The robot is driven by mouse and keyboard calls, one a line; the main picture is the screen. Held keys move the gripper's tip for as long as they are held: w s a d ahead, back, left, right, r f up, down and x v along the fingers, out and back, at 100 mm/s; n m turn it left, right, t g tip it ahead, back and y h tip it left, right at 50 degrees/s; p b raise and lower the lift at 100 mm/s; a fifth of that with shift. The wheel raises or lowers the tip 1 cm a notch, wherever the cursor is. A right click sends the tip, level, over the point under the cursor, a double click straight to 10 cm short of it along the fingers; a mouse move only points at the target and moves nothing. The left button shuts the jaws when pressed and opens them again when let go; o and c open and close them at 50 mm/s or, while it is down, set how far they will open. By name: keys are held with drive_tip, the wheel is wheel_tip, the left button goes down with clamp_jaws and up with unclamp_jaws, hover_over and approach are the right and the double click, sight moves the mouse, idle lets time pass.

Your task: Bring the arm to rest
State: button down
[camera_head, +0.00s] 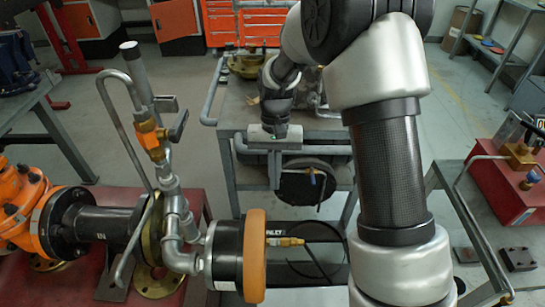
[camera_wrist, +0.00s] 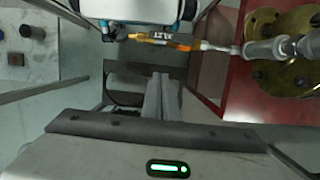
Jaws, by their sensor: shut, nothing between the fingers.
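My gripper (camera_head: 274,182) hangs fingers down in the middle of the head view, in front of a grey cart. Its fingers are shut with nothing between them. They also show shut in the wrist view (camera_wrist: 160,82), below a white and black body with a brass fitting. My arm comes down from the upper right. The orange valve body (camera_head: 18,215) is at the far left, joined to a black flanged pipe (camera_head: 105,222). An orange-rimmed disc (camera_head: 254,257) ends the pipework, below and left of my gripper. The gripper appears apart from the pipework.
The grey cart (camera_head: 226,160) carries brass parts on top and a round dark part on its shelf. A brass fitting (camera_head: 285,241) sticks out from the disc. Upright piping (camera_head: 140,110) stands at left. A red box (camera_head: 505,185) is at right. Open floor (camera_head: 455,110) lies behind it.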

drive_tip(key=shift+r, duration=0.15)
drive_tip(key=s+d+r+t, duration=0.2)
drive_tip(key=d+r, duration=0.1)
drive_tip(key=r, duration=0.4)
drive_tip(key=s+d+r+t, duration=0.1)
drive_tip(key=s+d+r, duration=0.15)
drive_tip(key=r, duration=0.45)
drive_tip(key=s+d+r+t, duration=0.3)
drive_tip(key=s+r, duration=0.2)
drive_tip(key=s, duration=0.2)
drive_tip(key=s+d+r+t, duration=0.3)
drive_tip(key=s+d+r, duration=0.15)
drive_tip(key=s, duration=0.25)
wheel_tip(320, 180, up, 13)
drive_tip(key=a+p, duration=0.1)
drive_tip(key=p, duration=1.2)
drive_tip(key=shift+w+n+p, duration=0.25)
drive_tip(key=shift+n+p, duration=0.15)
drive_tip(key=shift+r, duration=0.1)
